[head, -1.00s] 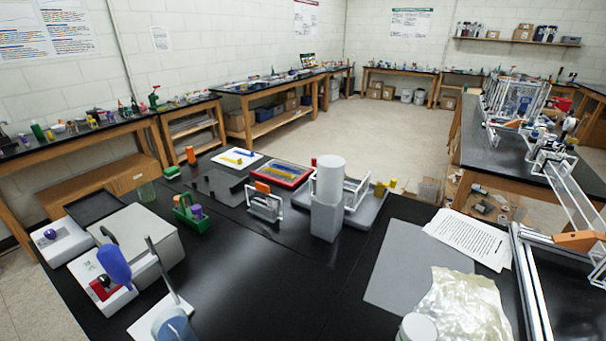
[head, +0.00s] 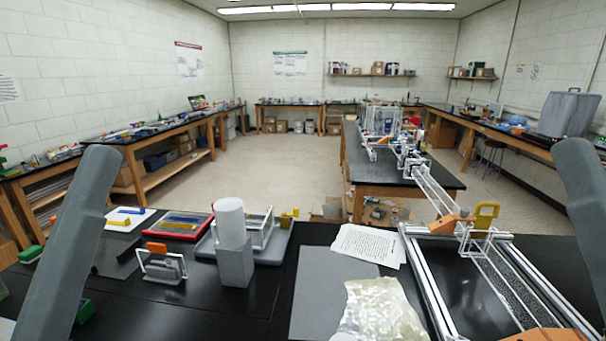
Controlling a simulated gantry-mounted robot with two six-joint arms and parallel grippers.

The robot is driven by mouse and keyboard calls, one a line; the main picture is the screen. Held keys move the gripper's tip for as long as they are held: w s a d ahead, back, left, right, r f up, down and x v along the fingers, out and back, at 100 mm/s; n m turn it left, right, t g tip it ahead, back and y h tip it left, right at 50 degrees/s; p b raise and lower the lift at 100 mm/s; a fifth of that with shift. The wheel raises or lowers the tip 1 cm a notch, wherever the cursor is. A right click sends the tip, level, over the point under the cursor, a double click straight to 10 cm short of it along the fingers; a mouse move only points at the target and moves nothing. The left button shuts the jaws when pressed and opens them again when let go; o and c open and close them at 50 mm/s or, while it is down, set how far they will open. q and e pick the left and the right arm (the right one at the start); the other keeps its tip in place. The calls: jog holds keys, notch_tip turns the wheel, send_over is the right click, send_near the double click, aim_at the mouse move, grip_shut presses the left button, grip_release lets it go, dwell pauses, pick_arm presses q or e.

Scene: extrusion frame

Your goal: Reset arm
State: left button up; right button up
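Two thick grey links of my arms rise at the left and right edges of the head view. Neither gripper shows, so I cannot see what either one holds. On the black bench (head: 190,308) in front of me, a white cylinder (head: 231,222) stands upright on a grey block (head: 236,266). A long metal extrusion frame (head: 423,275) lies at the right, with orange parts and a yellow clamp-like part (head: 486,216) on it.
A grey mat (head: 318,292), a crumpled translucent sheet (head: 379,308) and a printed paper (head: 368,245) lie mid-bench. A small white-framed stand (head: 163,267) and a red tray (head: 186,226) are at the left. A second bench (head: 362,179) stands behind, with open floor beside it.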

pick_arm(q)
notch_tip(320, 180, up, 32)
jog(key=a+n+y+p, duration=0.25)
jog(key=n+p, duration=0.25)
jog(key=p, duration=2.7)
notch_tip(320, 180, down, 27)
jog(key=b, duration=2.6)
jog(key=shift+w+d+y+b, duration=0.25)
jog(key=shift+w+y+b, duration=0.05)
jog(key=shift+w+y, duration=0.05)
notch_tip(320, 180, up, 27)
jog(key=p, duration=2.6)
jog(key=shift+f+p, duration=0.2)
jog(key=shift+p, duration=0.1)
